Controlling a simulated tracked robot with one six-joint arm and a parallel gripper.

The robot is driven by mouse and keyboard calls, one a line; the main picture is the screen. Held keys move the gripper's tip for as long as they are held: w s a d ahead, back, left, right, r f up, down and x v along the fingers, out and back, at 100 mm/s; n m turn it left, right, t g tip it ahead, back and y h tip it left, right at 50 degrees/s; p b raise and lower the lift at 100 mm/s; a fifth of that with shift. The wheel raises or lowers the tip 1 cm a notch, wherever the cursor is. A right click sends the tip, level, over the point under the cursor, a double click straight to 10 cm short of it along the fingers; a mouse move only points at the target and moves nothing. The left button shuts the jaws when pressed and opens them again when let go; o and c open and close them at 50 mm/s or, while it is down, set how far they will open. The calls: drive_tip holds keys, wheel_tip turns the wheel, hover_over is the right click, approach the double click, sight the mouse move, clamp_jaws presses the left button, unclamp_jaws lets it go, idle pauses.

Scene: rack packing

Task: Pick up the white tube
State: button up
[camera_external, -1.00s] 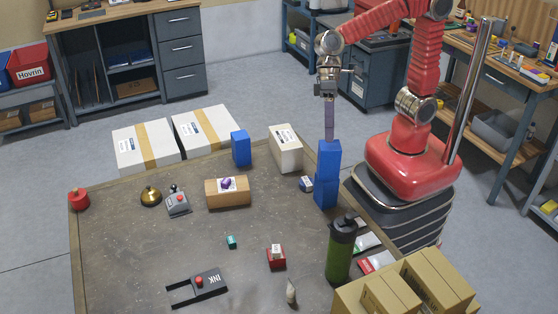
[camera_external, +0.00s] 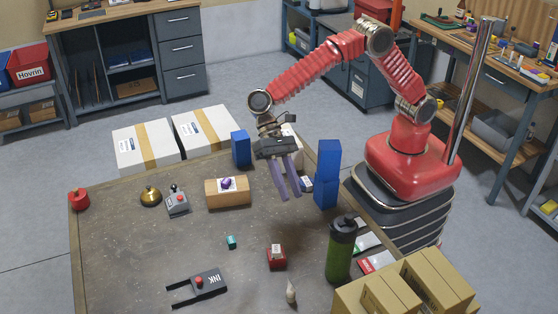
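A small white tube (camera_external: 291,292) stands near the front edge of the table, below the small red box in the picture. Nothing shows between the fingers.
The table (camera_external: 130,245) has free room around its middle. A red box (camera_external: 277,257) and a green bottle (camera_external: 341,250) stand near the tube. Cardboard boxes (camera_external: 425,285) fill the front right corner.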

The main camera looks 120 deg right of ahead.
drive_tip(key=w+a+f+m+y, duration=0.1)
drive_tip(key=w+f, duration=0.1)
drive_tip(key=f, duration=0.1)
drive_tip(key=w+a+f+m+y, duration=0.1)
drive_tip(key=w+f+m, duration=0.1)
drive_tip(key=w+f, duration=0.1)
drive_tip(key=w+a+f+m+y, duration=0.1)
drive_tip(key=w+a+f, duration=0.1)
drive_tip(key=w+f, duration=0.1)
drive_tip(key=shift+w+a+f+m+y, duration=0.15)
drive_tip(key=shift+f+m+y, duration=0.15)
drive_tip(key=shift+f, duration=0.4)
approach(291, 291)
drive_tip(key=shift+s+a+r, duration=0.1)
drive_tip(key=shift+a+r, duration=0.05)
drive_tip(key=shift+a, duration=0.2)
drive_tip(key=shift+s+a+r, duration=0.15)
drive_tip(key=shift+a, duration=0.25)
drive_tip(key=shift+x, duration=2.6)
drive_tip(key=shift+r, duration=0.1)
clamp_jaws()
